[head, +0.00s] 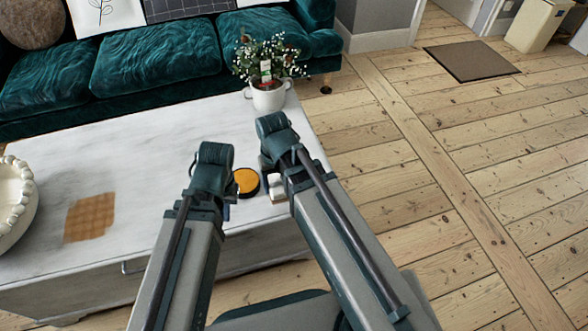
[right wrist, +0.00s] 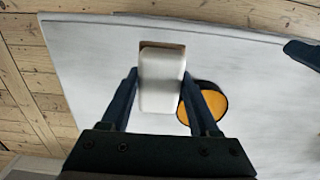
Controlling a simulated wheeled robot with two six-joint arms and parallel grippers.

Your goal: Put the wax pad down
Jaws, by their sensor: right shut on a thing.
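The wax pad, a white block with a tan part at its far end, is between the fingers of my right gripper (right wrist: 162,100) in the right wrist view. It also shows as a small pale block (head: 277,187) beside my right wrist in the head view. My right gripper is shut on it, over the marble-topped table (head: 130,150) near its right end. I cannot tell whether the pad touches the tabletop. My left gripper (head: 228,211) is low by the table's front edge, left of the pad; its fingers are mostly hidden behind the arm.
A round black tin with orange contents (head: 246,181) sits just left of the pad. A flower pot (head: 268,95) stands at the back right corner. An orange-brown patch (head: 90,217) and a white beaded bowl (head: 14,200) are at the left. The table's middle is clear.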

